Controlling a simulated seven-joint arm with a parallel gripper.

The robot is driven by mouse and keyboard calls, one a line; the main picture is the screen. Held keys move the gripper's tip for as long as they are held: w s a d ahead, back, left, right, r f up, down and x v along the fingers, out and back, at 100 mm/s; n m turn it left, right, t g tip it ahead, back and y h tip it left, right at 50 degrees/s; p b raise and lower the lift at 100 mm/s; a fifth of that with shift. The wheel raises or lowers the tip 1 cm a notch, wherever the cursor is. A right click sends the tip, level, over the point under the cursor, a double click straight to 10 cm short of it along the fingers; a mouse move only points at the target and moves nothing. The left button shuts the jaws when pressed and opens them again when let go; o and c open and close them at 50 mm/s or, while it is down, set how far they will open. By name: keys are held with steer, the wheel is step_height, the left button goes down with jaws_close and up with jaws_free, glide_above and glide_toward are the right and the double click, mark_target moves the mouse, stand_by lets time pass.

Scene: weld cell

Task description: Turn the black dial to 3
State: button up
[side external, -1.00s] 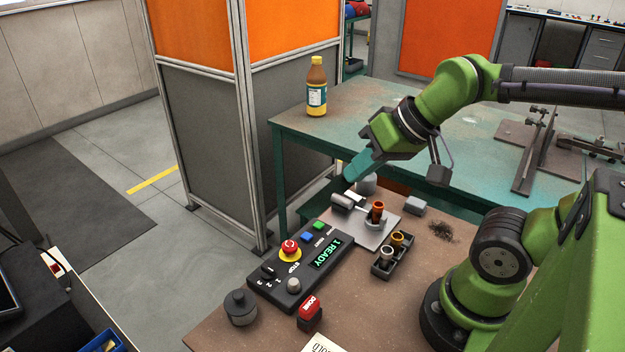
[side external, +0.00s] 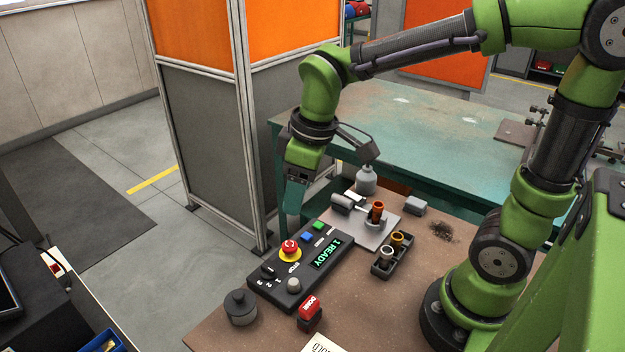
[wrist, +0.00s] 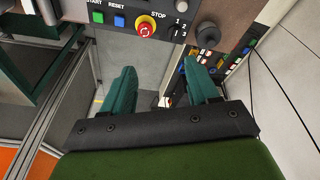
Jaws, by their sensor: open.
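The black dial (side external: 268,271) sits at the near left end of the dark control panel (side external: 318,280), beside the printed numbers 1, 2 and 3. Its exact pointer setting is too small to read. The panel's green display (side external: 325,252) reads "1 READY". My gripper (side external: 292,211) hangs with its teal fingers down, beyond the far side of the panel and apart from the dial. In the wrist view, the fingers of my gripper (wrist: 160,85) are spread with nothing between them. The panel's numbers show at the top of that view.
A red stop button (side external: 290,247) with a yellow collar stands on the panel near the dial. A grey partition (side external: 205,150) rises behind. A black holder (side external: 391,258) stands right of the panel.

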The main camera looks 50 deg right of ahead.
mark_target(268, 267)
steer(key=w+a+n+g, duration=0.2)
steer(key=w+a+n, duration=0.3)
steer(key=n, duration=0.8)
steer(key=shift+h, duration=0.4)
steer(key=f, duration=1.7)
steer(key=shift+s, duration=0.25)
steer(key=shift+c, duration=0.4)
steer(key=c, duration=1)
